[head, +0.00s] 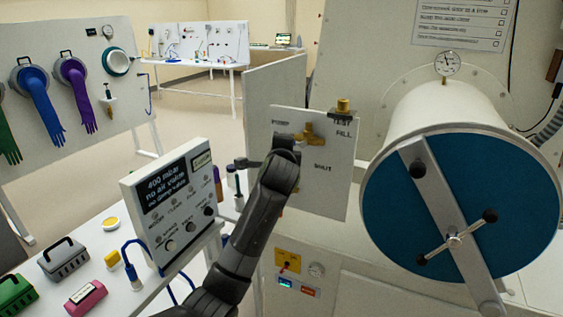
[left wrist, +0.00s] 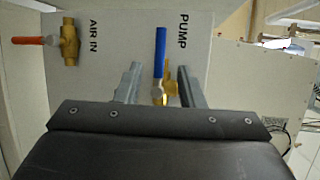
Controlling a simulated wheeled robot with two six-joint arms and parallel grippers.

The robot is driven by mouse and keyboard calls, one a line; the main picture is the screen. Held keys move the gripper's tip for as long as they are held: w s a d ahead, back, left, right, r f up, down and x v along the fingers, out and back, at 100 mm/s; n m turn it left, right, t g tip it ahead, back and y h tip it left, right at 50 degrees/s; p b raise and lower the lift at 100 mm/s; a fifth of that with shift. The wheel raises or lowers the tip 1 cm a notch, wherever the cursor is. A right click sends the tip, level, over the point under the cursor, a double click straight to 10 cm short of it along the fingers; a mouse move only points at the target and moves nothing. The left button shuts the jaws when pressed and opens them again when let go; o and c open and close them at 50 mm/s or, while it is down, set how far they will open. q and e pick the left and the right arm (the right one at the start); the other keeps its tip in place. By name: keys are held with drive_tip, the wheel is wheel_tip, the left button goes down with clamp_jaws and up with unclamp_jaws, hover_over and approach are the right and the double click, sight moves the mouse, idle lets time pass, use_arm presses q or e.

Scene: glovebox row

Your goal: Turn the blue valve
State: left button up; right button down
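The blue valve (left wrist: 160,46) has a straight blue lever on a brass body and sits on a pale panel (left wrist: 215,45) beside the word PUMP. In the left wrist view its lever lies between the two fingers of my left gripper (left wrist: 159,72), which is open. The fingers stand on either side of the lever and brass body, with a visible gap on each side. In the head view my left arm reaches up to the panel (head: 325,185); I cannot make out the blue lever there. My right gripper is not in view.
A brass valve with an orange handle (left wrist: 30,40) is beside the AIR IN label. A brass three-way valve (head: 310,136) is on the panel. A control box (head: 170,200) stands left of my arm; a large blue-doored chamber (head: 400,205) is at right.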

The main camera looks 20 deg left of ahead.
use_arm(q)
drive_tip(key=b+v, duration=0.1)
drive_tip(key=v, duration=0.6)
drive_tip(key=shift+s+b, duration=0.3)
idle(0.4)
